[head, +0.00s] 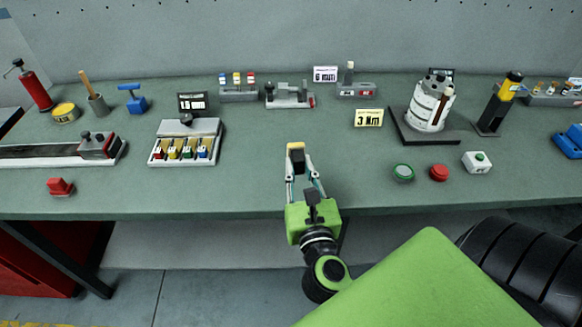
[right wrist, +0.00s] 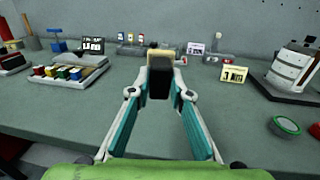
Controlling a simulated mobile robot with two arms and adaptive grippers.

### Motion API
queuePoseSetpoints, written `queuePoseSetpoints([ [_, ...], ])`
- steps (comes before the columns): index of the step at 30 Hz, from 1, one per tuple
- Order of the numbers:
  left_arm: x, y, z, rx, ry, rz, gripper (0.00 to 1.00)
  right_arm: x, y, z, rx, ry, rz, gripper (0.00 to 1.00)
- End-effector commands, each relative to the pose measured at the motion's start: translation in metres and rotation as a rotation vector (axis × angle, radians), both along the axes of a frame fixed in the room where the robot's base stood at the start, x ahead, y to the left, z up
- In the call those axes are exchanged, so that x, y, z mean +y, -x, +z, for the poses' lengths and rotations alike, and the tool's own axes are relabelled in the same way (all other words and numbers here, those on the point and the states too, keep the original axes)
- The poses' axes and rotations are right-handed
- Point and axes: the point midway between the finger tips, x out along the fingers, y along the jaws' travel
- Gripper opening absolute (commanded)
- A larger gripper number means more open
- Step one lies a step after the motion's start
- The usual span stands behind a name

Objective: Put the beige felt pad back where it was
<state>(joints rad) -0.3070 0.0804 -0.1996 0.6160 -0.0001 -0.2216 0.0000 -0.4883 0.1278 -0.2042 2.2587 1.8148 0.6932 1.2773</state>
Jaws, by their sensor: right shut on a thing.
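My right gripper (head: 297,165) is shut on the beige felt pad (head: 295,147). In the head view the pad shows as a small beige piece with a dark block between the fingertips, held over the front middle of the green bench. In the right wrist view the gripper (right wrist: 160,80) grips the dark block, and the beige pad (right wrist: 160,54) shows at its far side. I cannot tell the height above the bench. My left gripper is not in view.
On the green bench (head: 250,190), a grey tray with coloured blocks (head: 205,150) stands left of the gripper. A grey fixture (head: 290,97) lies behind. A "3 Nm" card (head: 369,118) and white cylinder unit (head: 428,108) stand right. Green (head: 403,172) and red (head: 439,172) buttons are front right.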

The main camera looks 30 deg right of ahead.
Motion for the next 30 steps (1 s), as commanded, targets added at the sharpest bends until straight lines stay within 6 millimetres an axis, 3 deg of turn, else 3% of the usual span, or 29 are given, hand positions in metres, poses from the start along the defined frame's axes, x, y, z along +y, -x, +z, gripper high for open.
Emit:
queuePoseSetpoints([
  [3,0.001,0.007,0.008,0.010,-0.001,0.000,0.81,-0.010,-0.030,-0.009,-0.002,0.004,-0.001,0.02],
  [6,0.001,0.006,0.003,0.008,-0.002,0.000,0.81,-0.014,-0.044,-0.035,0.001,0.004,0.000,0.02],
  [11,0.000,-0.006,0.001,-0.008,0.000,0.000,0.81,-0.019,-0.062,-0.057,-0.001,0.002,0.000,0.02],
  [17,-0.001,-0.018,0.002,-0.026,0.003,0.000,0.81,-0.022,-0.071,-0.068,-0.002,0.002,0.001,0.02],
  [24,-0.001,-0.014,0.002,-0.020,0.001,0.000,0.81,-0.022,-0.073,-0.098,0.002,0.001,0.003,0.02],
  [30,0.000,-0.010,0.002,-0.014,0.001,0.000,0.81,-0.022,-0.073,-0.101,-0.002,-0.001,0.002,0.02],
])
